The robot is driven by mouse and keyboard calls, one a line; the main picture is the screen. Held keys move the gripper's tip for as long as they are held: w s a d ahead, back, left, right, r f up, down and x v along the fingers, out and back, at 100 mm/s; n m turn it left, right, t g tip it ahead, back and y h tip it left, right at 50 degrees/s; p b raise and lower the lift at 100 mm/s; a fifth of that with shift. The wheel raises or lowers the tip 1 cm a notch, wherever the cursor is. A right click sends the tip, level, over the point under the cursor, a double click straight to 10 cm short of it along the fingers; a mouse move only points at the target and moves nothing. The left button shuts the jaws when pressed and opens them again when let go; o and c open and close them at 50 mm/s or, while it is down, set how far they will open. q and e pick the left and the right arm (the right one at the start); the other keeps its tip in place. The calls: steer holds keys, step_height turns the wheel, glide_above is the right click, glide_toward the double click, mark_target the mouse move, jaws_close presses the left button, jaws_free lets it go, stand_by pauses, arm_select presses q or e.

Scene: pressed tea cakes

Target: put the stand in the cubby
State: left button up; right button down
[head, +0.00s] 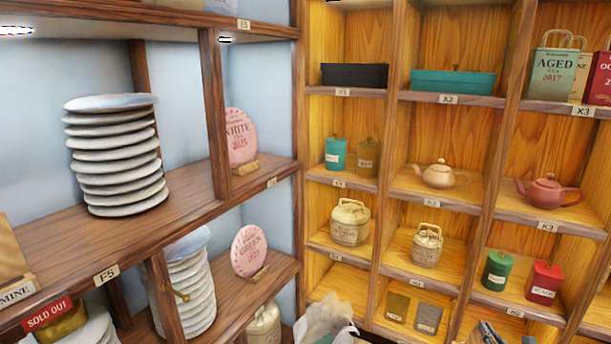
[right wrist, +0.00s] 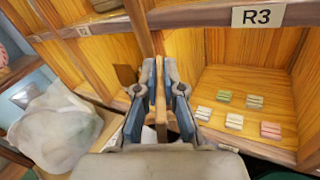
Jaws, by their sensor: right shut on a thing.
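My right gripper (right wrist: 160,75) is shut on a thin brown wooden piece, which looks like the stand (right wrist: 160,118), seen edge-on between the blue finger pads in the right wrist view. It is in front of the wooden cubbies, close to a divider. A cubby (right wrist: 245,82) under the R3 label is right of the gripper and holds several small blocks. In the head view my right gripper (head: 487,331) shows only at the bottom edge, and the stand cannot be made out there. The frames do not show which cubby is meant. My left gripper is not in view.
A crumpled whitish bag (head: 325,320) is at the bottom middle, and left of my gripper in the wrist view. Canisters (head: 497,270), teapots and tins fill many cubbies. One low left cubby (head: 338,283) looks empty. Stacked discs (head: 115,155) stand on the left shelf.

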steer(key=s+d+r+m+g+h, duration=0.2)
steer(key=s+d+m+g+h, duration=0.3)
steer(key=d+m+h, duration=0.5)
steer(key=a+f+n, duration=0.1)
steer(key=a+f, duration=0.1)
steer(key=a, duration=0.1)
steer(key=a+f+n+t+y, duration=0.1)
steer(key=a+f+n, duration=0.1)
steer(key=w+a+f+n+t, duration=0.1)
steer(key=a+f, duration=0.1)
steer(key=a, duration=0.1)
steer(key=shift+a+f+y, duration=0.1)
steer(key=shift+a+y, duration=0.2)
steer(key=shift+y, duration=0.1)
steer(key=s+a+f+n+t+y, duration=0.1)
steer(key=s+a+n+y, duration=0.1)
steer(key=a, duration=1)
steer(key=s+a+f+n+t+y, duration=0.1)
steer(key=s+a+y, duration=0.3)
steer(key=a, duration=0.8)
steer(key=s+a+f+n+t+y, duration=0.1)
steer(key=s+a+f+n+y, duration=0.2)
steer(key=a, duration=1)
steer(key=shift+s+n+y, duration=0.4)
steer(key=shift+s+n, duration=0.1)
steer(key=shift+s, duration=0.2)
